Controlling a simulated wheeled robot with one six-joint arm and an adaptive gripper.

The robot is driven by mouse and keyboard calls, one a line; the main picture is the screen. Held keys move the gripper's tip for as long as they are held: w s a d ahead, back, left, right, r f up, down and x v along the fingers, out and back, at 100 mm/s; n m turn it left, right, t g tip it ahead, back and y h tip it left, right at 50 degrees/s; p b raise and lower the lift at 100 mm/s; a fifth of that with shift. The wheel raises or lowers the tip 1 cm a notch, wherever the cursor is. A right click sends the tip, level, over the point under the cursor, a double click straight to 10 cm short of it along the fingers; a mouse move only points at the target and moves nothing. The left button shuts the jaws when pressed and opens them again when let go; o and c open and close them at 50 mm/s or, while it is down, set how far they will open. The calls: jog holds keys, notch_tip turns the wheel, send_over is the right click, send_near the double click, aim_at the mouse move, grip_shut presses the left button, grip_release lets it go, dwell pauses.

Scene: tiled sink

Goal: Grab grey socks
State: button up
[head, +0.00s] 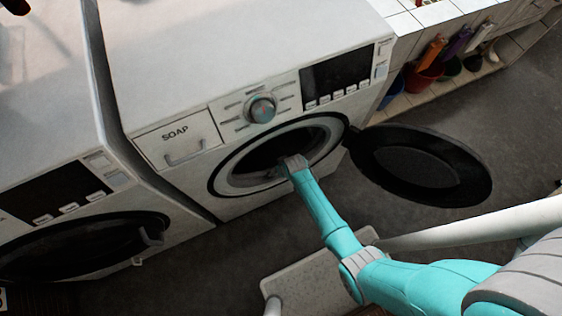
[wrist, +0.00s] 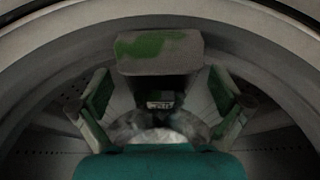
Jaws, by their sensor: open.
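The washing machine (head: 250,50) has its round door (head: 420,165) swung open to the right. My arm reaches into its drum opening (head: 235,180), and my gripper is hidden inside in the head view. In the wrist view my gripper (wrist: 160,103) is open inside the dark drum, with its fingers spread left, right and above. A pale grey, crumpled-looking patch (wrist: 160,133) shows low between the fingers. It may be the grey socks, but it is too dim and partly hidden to be sure. I cannot tell whether the fingers touch it.
A second washing machine (head: 70,225) with a shut door stands to the left. A tiled shelf with coloured containers (head: 425,82) is at the upper right. A pale speckled board-like surface (head: 315,285) lies below my arm. The drum rim (wrist: 160,10) curves closely around my gripper.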

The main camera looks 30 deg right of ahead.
jog(key=shift+x, duration=1)
jog(key=c, duration=0.9)
jog(key=shift+r, duration=0.15)
